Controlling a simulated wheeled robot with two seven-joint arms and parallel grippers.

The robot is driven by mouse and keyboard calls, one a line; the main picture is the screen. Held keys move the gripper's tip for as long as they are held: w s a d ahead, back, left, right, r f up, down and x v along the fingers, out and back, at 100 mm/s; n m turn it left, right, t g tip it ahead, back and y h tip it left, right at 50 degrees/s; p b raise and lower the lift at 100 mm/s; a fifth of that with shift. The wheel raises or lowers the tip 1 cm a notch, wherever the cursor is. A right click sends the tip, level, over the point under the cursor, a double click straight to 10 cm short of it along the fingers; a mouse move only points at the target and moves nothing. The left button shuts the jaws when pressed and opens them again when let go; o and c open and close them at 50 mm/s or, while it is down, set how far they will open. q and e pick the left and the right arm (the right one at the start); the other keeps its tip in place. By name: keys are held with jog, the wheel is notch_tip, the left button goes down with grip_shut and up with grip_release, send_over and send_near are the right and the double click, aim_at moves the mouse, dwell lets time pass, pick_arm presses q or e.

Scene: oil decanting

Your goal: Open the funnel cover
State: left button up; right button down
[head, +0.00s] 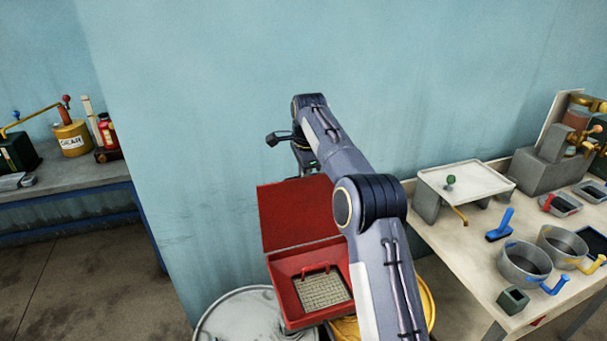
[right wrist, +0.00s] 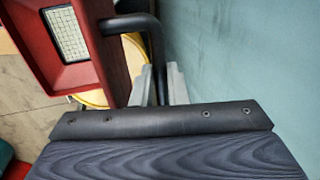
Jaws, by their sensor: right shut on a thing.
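My right arm reaches over the cover's right side, and the right gripper's fingertips are hidden behind the cover there. In the right wrist view, my right gripper (right wrist: 160,82) is shut on the dark handle (right wrist: 154,45) beside the red cover. The funnel's grate (right wrist: 65,34) also shows there. My left gripper is out of view.
A blue wall (head: 200,110) stands close behind the cover. The pale drum (head: 240,318) and a yellow drum (head: 428,305) are below. On the right, a workbench (head: 450,240) holds pans, a brush and a tray stand (head: 465,180). Another bench (head: 70,195) is at left.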

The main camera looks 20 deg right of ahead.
jog(key=c, duration=1.7)
grip_release()
jog(key=shift+f, duration=0.5)
jog(key=shift+o, duration=1.3)
jog(key=shift+w+r, duration=0.1)
jog(key=shift+r, duration=0.1)
jog(key=shift+r, duration=0.1)
jog(key=v, duration=0.7)
jog(key=shift+r, duration=0.35)
